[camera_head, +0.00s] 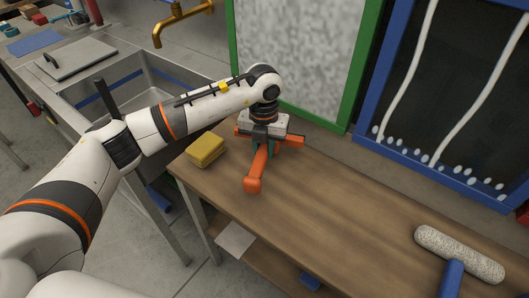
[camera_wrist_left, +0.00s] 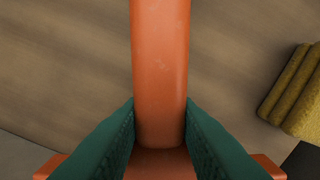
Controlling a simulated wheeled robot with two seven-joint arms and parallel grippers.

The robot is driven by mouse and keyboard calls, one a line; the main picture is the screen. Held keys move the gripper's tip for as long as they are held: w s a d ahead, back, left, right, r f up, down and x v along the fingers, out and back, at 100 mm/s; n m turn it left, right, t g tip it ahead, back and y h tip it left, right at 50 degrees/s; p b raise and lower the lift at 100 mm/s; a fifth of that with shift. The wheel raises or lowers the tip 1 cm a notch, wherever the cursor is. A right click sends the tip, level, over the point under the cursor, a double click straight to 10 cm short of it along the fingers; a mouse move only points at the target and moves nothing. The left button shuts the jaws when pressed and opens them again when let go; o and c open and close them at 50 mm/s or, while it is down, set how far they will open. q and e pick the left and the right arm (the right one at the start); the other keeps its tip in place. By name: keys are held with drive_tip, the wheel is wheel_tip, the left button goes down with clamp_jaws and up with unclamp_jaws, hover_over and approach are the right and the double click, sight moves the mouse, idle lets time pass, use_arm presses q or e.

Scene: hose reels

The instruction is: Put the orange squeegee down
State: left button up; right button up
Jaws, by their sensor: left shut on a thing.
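The orange squeegee (camera_head: 256,169) is at the left part of the wooden table, with its handle pointing to the front and its crossbar under my gripper. My left gripper (camera_head: 265,147) is shut on the squeegee's handle near the crossbar. In the left wrist view the squeegee's orange handle (camera_wrist_left: 160,70) runs up between the green fingers of my left gripper (camera_wrist_left: 160,135). I cannot tell whether the squeegee touches the table top or hangs just above it. My right gripper is not in view.
A yellow sponge block (camera_head: 205,149) lies left of the squeegee. The wooden table (camera_head: 340,215) is clear in its middle. A white roller with a blue handle (camera_head: 458,254) lies at the right. A metal sink (camera_head: 135,85) is at the left; green- and blue-framed panels stand behind.

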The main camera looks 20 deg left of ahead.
sight(265, 155)
use_arm(q)
wheel_tip(265, 155, down, 2)
drive_tip(key=shift+d+f, duration=0.1)
drive_tip(key=shift+f, duration=0.15)
drive_tip(key=shift+w+f+p, duration=0.2)
drive_tip(key=shift+f+p, duration=0.05)
drive_tip(key=shift+p, duration=0.05)
drive_tip(key=shift+f, duration=0.1)
drive_tip(key=shift+f, duration=0.15)
drive_tip(key=o, duration=1)
drive_tip(key=shift+c, duration=0.2)
